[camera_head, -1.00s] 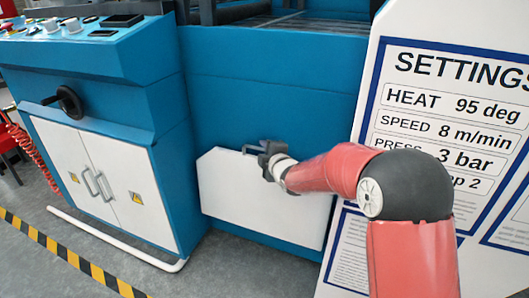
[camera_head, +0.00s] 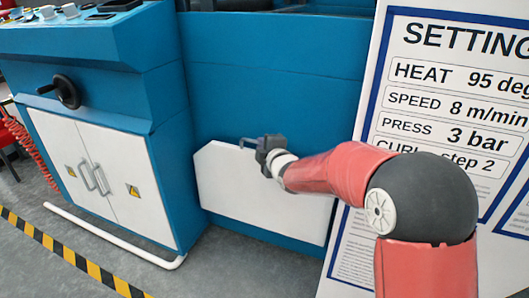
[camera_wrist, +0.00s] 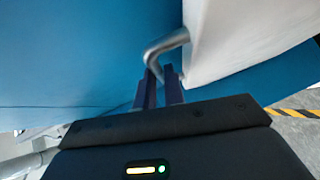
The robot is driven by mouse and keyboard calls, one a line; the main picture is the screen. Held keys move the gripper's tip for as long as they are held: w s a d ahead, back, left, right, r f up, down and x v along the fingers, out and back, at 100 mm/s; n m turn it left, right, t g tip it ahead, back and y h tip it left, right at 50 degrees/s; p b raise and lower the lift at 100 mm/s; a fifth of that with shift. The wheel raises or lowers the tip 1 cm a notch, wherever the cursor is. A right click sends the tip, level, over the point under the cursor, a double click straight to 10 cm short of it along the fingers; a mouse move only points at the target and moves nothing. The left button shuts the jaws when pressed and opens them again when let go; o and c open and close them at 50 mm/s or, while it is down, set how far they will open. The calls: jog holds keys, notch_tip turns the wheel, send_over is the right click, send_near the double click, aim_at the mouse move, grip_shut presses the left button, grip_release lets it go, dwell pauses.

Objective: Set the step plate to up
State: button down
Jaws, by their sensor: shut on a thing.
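The step plate (camera_head: 255,205) appears to be the white panel with cut corners low on the blue machine's front. In the head view it looks roughly upright; I cannot tell whether it leans out from the machine. A grey bent handle (camera_wrist: 165,44) sticks out from the plate's edge in the wrist view. My gripper (camera_head: 258,145) is at the plate's top edge. Its two dark fingers (camera_wrist: 161,88) are shut on the handle, close to its bend. The fingertips partly hide the handle's end.
A large settings board (camera_head: 455,80) stands close to my arm on the right. The blue cabinet (camera_head: 100,100) on the left has white doors and a black handwheel (camera_head: 62,90). A white floor bar (camera_head: 110,238) and striped tape (camera_head: 65,252) cross the grey floor.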

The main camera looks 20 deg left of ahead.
jog(key=shift+s, duration=0.1)
jog(key=c, duration=1.5)
grip_release()
jog(key=shift+s, duration=0.1)
jog(key=v, duration=0.7)
jog(key=shift+s+d, duration=0.2)
jog(key=shift+d, duration=0.1)
jog(key=shift+s, duration=0.1)
